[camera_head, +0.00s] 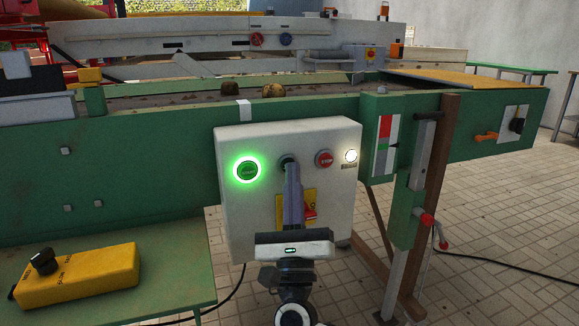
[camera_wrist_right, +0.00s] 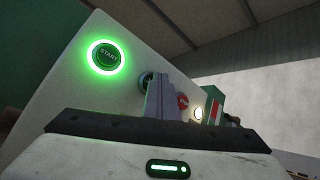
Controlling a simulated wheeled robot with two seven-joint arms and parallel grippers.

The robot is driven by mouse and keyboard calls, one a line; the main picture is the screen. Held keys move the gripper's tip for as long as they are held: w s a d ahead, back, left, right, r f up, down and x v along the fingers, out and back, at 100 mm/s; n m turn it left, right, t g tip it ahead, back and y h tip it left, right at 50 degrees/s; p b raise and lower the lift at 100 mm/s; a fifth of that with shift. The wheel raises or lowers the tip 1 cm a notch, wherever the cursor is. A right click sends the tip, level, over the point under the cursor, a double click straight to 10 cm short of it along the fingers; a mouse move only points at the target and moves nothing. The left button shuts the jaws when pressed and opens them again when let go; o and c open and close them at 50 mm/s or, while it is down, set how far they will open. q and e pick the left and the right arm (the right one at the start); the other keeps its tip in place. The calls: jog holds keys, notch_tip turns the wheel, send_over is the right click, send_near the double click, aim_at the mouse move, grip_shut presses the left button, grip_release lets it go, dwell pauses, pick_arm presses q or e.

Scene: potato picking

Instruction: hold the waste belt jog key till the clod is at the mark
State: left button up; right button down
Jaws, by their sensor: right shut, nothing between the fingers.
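My right gripper (camera_head: 288,168) is shut and empty, its fingertips at the dark round key (camera_head: 283,160) between the green START button and the red STOP button. It covers most of that key, so I cannot tell whether the key is pressed in. In the right wrist view the fingers (camera_wrist_right: 158,90) overlap the key's dark rim (camera_wrist_right: 144,80). A dark brown lump (camera_head: 231,87), looking like the clod, lies on the belt just left of the white mark (camera_head: 244,110) on the green side rail. A lighter, yellowish lump (camera_head: 273,90) lies right of the mark. My left gripper is out of view.
The white control box (camera_head: 235,210) has a START button (camera_head: 247,170) ringed in lit green, a STOP button (camera_head: 324,159) and a lit white lamp (camera_head: 351,156). A yellow pendant box (camera_head: 80,277) lies on the green table at lower left.

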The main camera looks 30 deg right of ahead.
jog(key=shift+s+a, duration=0.15)
jog(key=shift+s, duration=0.7)
pick_arm(q)
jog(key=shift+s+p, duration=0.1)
jog(key=shift+p, duration=0.35)
pick_arm(e)
jog(key=s, duration=0.2)
jog(key=s+a, duration=0.1)
jog(key=s, duration=0.1)
jog(key=shift+s+a, duration=0.1)
jog(key=shift+s, duration=0.25)
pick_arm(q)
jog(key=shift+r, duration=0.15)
